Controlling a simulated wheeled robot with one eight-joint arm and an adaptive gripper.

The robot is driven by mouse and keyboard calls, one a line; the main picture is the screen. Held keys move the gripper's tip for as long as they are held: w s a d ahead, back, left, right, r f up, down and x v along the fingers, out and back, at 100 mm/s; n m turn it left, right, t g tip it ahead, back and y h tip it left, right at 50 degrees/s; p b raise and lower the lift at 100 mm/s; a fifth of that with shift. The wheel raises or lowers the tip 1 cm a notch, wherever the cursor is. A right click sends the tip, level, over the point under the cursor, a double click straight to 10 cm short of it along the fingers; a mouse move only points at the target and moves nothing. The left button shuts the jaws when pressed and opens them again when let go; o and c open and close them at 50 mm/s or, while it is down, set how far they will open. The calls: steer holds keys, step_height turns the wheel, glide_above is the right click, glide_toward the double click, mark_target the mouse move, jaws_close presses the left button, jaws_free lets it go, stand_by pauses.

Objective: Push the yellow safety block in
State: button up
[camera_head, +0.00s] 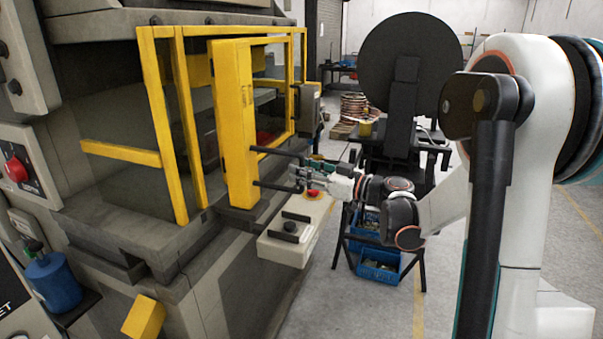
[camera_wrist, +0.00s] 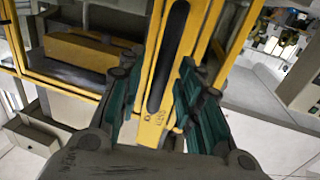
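A yellow block (camera_head: 144,318) juts out from the machine's front at the lower left of the head view, tilted and cut by shadow. Another yellow block-like piece (camera_wrist: 88,50) lies inside the machine in the wrist view; I cannot tell which one is the safety block. My gripper (camera_head: 303,176) is at the yellow guard door (camera_head: 237,125), by the two black rods of its handle. In the wrist view my gripper (camera_wrist: 162,95) has its two green-black fingers apart, one on each side of the black handle bar (camera_wrist: 168,60). Contact with the bar cannot be told.
The yellow guard frame (camera_head: 180,110) stands on the machine's front. A control box (camera_head: 290,232) with a red button juts out below the door. Blue bins (camera_head: 378,265) stand on a rack behind. A blue container (camera_head: 53,283) is at the left. Floor is clear at the front.

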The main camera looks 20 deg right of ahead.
steer(key=shift+w+a, duration=0.25)
steer(key=shift+w, duration=0.15)
jaws_close()
steer(key=shift+a, duration=0.1)
steer(key=a+x, duration=0.1)
steer(key=x, duration=0.6)
steer(key=s+a+x, duration=0.1)
steer(key=x, duration=0.6)
steer(key=s+a+b+x, duration=0.1)
steer(key=x, duration=0.7)
steer(key=shift+s+a+f, duration=0.1)
steer(key=shift+s+a, duration=0.15)
steer(key=shift+a, duration=0.05)
